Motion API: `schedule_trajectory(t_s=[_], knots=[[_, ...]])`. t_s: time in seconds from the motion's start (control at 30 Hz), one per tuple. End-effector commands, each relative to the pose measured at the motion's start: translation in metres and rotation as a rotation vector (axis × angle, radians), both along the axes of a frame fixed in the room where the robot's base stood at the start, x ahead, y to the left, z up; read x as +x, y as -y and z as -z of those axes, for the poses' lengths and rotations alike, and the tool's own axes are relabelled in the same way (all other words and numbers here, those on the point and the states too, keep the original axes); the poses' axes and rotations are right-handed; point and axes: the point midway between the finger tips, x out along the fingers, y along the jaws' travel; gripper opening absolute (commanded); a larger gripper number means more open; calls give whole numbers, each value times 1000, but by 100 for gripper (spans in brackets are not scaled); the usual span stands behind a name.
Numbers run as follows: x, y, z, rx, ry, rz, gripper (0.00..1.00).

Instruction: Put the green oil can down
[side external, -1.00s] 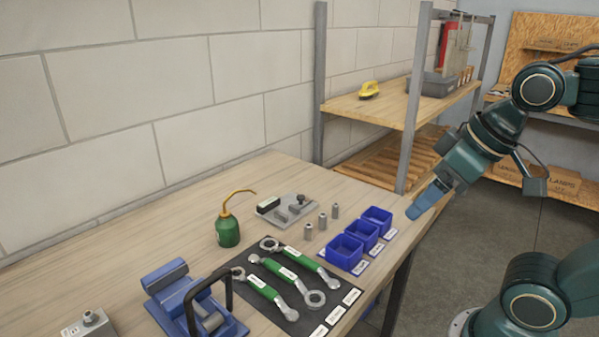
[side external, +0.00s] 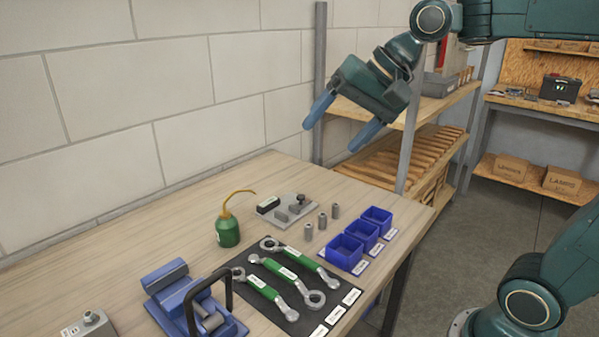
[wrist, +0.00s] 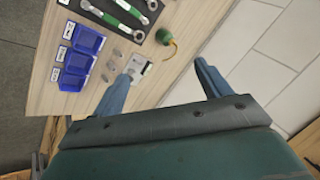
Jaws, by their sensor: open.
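The green oil can (side external: 228,231) stands upright on the wooden bench, its thin brass spout curving up and to the right. In the wrist view the oil can (wrist: 165,36) shows near the top, beyond the fingertips. My gripper (side external: 335,128) is open and empty. It is in the air above the far end of the bench, up and to the right of the can and well apart from it. In the wrist view the two blue fingers of my gripper (wrist: 163,72) are spread wide with nothing between them.
A grey fixture plate (side external: 287,209), several metal pins and blue bins (side external: 346,251) are right of the can. A dark mat with green wrenches (side external: 290,283) and a blue vise (side external: 190,300) lie in front. Wooden shelves (side external: 390,110) stand behind. Bench left of the can is clear.

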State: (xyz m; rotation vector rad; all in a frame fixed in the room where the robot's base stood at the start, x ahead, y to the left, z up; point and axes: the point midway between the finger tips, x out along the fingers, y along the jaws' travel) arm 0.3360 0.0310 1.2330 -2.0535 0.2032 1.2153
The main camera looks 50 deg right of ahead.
Motion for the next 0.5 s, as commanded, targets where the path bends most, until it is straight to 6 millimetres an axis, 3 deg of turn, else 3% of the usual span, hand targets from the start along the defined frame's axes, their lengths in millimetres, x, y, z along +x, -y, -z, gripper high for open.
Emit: schedule_trajectory(t_s=[0.1,0.5], knots=[[29,-1,0,124,-24,90,76],[111,1,5,576,-161,378,76]])
